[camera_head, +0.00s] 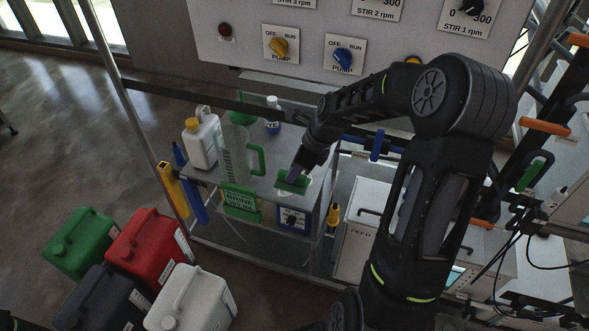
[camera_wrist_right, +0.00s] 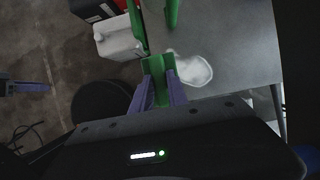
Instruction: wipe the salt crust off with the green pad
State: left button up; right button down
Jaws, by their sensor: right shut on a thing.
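My right gripper (camera_head: 297,174) is shut on the green pad (camera_head: 291,184), over the front part of the grey bench top (camera_head: 262,182). In the right wrist view the pad (camera_wrist_right: 157,82) sits between the purple fingers (camera_wrist_right: 162,88). The salt crust (camera_wrist_right: 193,70) is a whitish patch on the grey top, just right of the pad in that view. In the head view the pad and gripper cover part of it. I cannot tell whether the pad touches the surface. A purple finger-like part at the wrist view's left edge looks like my left gripper (camera_wrist_right: 26,87); its opening is unclear.
A clear jug (camera_head: 233,160) with a green handle, a white bottle (camera_head: 202,147) with an orange cap and a small blue-labelled bottle (camera_head: 272,122) stand left of and behind the pad. Several jerrycans, one red (camera_head: 148,247), stand on the floor. A control panel (camera_head: 225,55) is behind.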

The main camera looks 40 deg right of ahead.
aim_at(295, 184)
jog(key=shift+f+b, duration=1.8)
jog(key=shift+f, duration=0.85)
jog(key=shift+f+b, duration=0.7)
jog(key=shift+f, duration=0.3)
jog(key=shift+w+d+r, duration=0.1)
jog(key=shift+w+d, duration=0.4)
jog(key=shift+d, duration=0.2)
jog(key=shift+w+d+r, duration=0.1)
jog(key=shift+w+d, duration=0.35)
jog(key=shift+d, duration=0.2)
jog(key=shift+w+d+f+p, duration=0.1)
jog(key=shift+w+d+p, duration=0.1)
jog(key=shift+d+p, duration=0.1)
jog(key=shift+w+d+f, duration=0.1)
jog(key=shift+w+d, duration=0.5)
jog(key=shift+d, duration=0.2)
jog(key=shift+w+d+f, duration=0.1)
jog(key=shift+w+d, duration=0.45)
jog(key=shift+d, duration=0.25)
